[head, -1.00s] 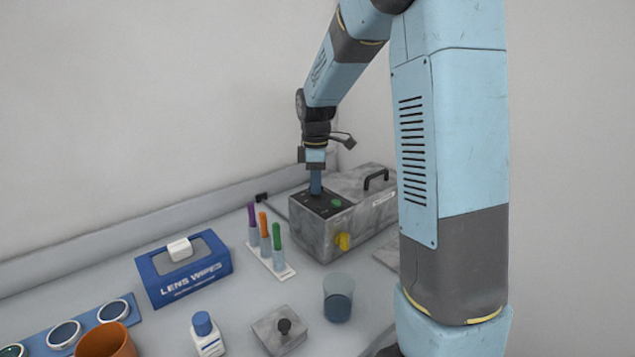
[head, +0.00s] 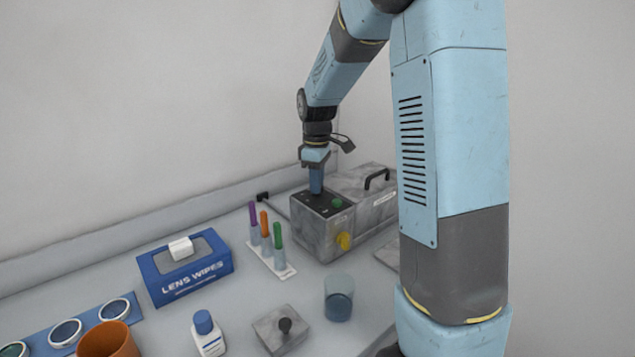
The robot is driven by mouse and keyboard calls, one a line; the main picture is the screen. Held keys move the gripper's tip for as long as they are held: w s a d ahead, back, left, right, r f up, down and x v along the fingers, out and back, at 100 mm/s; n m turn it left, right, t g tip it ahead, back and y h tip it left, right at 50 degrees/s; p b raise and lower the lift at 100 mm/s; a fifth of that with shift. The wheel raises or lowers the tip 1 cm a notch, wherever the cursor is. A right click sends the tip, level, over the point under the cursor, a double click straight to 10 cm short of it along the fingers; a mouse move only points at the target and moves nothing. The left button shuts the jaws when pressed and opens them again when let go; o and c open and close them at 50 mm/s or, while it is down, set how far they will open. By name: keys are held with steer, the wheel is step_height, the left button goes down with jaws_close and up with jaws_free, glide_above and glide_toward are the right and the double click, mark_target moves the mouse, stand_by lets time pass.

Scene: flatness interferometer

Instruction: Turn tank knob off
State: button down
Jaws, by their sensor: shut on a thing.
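The grey speckled tank (head: 310,235) stands at the back right of the bench, with a dark control panel (head: 308,204) on top. A green button or knob (head: 337,203) sits on the panel and a yellow tap-like knob (head: 343,241) is on the front. My gripper (head: 316,191) points straight down onto the panel's back part. Its blue fingers are shut on the tank knob, which they hide from view. The green part stands just right of the fingers, apart from them. The knob's setting cannot be read.
Tubes in a white rack (head: 272,262) stand left of the tank. A lens wipes box (head: 185,268), white bottle (head: 207,335), orange cup (head: 108,343), glass beaker (head: 338,297) and grey block with a black knob (head: 280,332) stand nearer.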

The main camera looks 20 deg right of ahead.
steer(key=m, duration=0.6)
steer(key=shift+w+d+r, duration=0.15)
steer(key=shift+w+r, duration=0.05)
steer(key=shift+m, duration=0.3)
steer(key=c, duration=1.1)
jaws_free()
steer(key=shift+f, duration=0.15)
steer(key=shift+c, duration=0.2)
steer(key=shift+s, duration=0.1)
step_height(320, 180, up, 14)
steer(key=shift+f, duration=0.15)
